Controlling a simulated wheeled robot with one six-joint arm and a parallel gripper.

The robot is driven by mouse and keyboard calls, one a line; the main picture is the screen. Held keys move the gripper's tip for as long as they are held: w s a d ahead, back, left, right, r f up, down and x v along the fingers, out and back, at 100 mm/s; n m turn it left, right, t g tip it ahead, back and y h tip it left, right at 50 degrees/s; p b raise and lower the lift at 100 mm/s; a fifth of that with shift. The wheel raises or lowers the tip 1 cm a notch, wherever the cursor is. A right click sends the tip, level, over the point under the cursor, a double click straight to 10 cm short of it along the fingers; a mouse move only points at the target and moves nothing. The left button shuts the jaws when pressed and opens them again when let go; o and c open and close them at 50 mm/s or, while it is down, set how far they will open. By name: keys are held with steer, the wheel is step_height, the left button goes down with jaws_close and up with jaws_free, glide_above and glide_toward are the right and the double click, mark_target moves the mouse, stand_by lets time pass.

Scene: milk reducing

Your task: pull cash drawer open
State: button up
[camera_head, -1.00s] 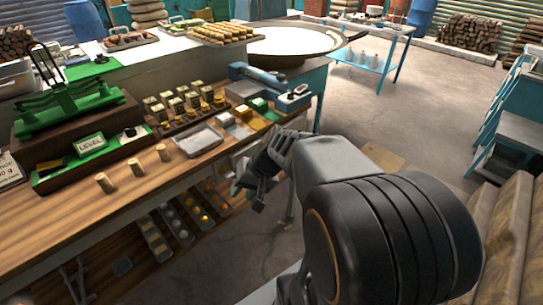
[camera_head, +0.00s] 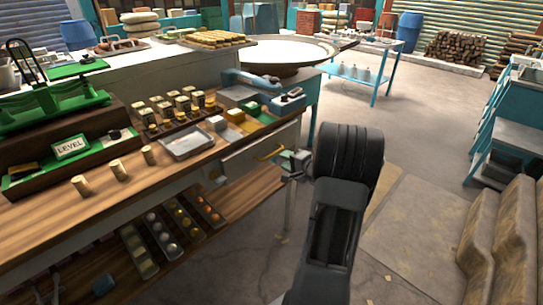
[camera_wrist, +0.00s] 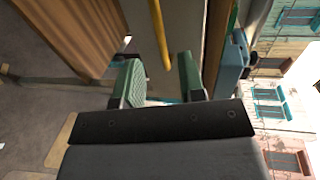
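The cash drawer (camera_head: 236,166) is a grey panel under the wooden counter top, near the counter's right end. Its yellow bar handle (camera_head: 268,154) is on its front. My gripper (camera_head: 294,166) is just right of the handle in the head view, small and partly hidden by my arm. In the wrist view, the green-padded fingers (camera_wrist: 159,78) are apart with nothing between them. The yellow handle (camera_wrist: 160,38) runs lengthwise just beyond the fingertips, in line with the gap, against the grey drawer front (camera_wrist: 142,28). The drawer looks shut.
The wooden counter (camera_head: 150,190) holds a green scale (camera_head: 60,100), a metal tray (camera_head: 188,143) and small blocks. A lower shelf (camera_head: 235,200) carries bins. A blue stand (camera_head: 310,95) is at the counter's right end. The floor (camera_head: 420,150) to the right is open.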

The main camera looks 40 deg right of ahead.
mark_target(272, 155)
steer(key=x, duration=0.8)
jaws_close()
stand_by(0.5)
